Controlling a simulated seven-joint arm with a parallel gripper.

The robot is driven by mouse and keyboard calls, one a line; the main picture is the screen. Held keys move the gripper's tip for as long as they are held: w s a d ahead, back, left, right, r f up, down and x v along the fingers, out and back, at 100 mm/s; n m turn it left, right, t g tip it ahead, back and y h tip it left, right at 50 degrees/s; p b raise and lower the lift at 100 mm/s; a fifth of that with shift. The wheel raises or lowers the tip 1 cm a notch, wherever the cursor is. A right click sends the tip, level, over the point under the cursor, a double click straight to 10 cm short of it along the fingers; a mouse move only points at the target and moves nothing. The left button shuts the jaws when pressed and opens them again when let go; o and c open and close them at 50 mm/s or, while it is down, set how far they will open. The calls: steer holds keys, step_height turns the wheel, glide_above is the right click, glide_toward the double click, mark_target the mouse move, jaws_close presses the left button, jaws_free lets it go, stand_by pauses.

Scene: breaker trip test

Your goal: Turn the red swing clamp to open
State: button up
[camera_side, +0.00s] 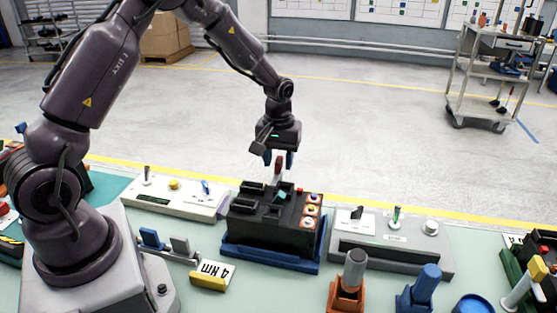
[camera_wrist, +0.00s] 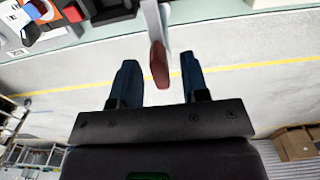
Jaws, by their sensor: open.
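The red swing clamp (camera_side: 278,165) stands upright at the far side of the black breaker block (camera_side: 262,222), which sits in a blue base. In the wrist view the clamp shows as a grey arm with a red tip (camera_wrist: 159,64). My gripper (camera_side: 279,160) is above the block, pointing down, with its blue fingers spread. In the wrist view my gripper (camera_wrist: 157,72) has the red tip between its two fingers, with a gap visible on each side. The lower part of the clamp is partly hidden by the block's top parts in the side view.
A white switch panel (camera_side: 178,203) stands left of the block and a grey panel (camera_side: 390,240) stands right. Orange (camera_side: 347,290) and blue (camera_side: 418,290) stands with upright handles are in front. A yellow-handled tag marked 4 Nm (camera_side: 212,275) lies front left.

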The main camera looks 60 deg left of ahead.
steer(key=shift+f, duration=0.25)
jaws_close()
